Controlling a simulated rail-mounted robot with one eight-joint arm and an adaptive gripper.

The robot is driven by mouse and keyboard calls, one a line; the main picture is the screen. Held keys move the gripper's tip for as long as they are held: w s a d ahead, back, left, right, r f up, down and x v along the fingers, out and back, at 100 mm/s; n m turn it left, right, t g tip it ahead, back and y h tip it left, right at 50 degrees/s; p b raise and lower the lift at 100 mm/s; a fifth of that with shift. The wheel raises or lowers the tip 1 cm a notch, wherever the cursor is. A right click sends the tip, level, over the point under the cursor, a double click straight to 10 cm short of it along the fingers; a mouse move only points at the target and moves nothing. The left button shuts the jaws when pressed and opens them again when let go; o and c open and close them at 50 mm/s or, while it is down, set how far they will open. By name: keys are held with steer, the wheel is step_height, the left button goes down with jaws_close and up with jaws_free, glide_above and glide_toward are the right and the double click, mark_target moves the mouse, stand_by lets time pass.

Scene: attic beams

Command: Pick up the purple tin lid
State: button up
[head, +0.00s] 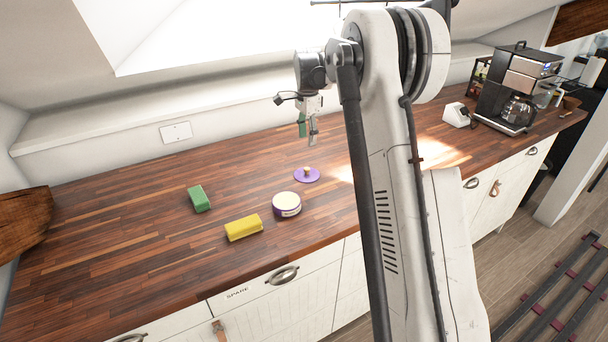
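The purple tin lid (299,177) lies flat on the wooden counter, with a small pale knob on top. A round purple tin (287,209) with a cream-coloured top stands just in front of it and to its left, apart from it. My gripper (308,138) points down above and slightly behind the lid, not touching it. A green part shows at the gripper's left side beside a grey finger. The fingers are too small and edge-on to tell whether they are open or shut.
A yellow sponge (244,228) and a green sponge (199,199) lie left of the tin. A coffee machine (512,90) and a small white device (456,115) stand at the far right. The counter (120,220) is clear at left; a sloped wall rises behind.

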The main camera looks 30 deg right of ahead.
mark_target(307, 168)
step_height(307, 168, down, 13)
steer(key=shift+f+p, duration=0.1)
steer(key=shift+p, duration=0.65)
jaws_close()
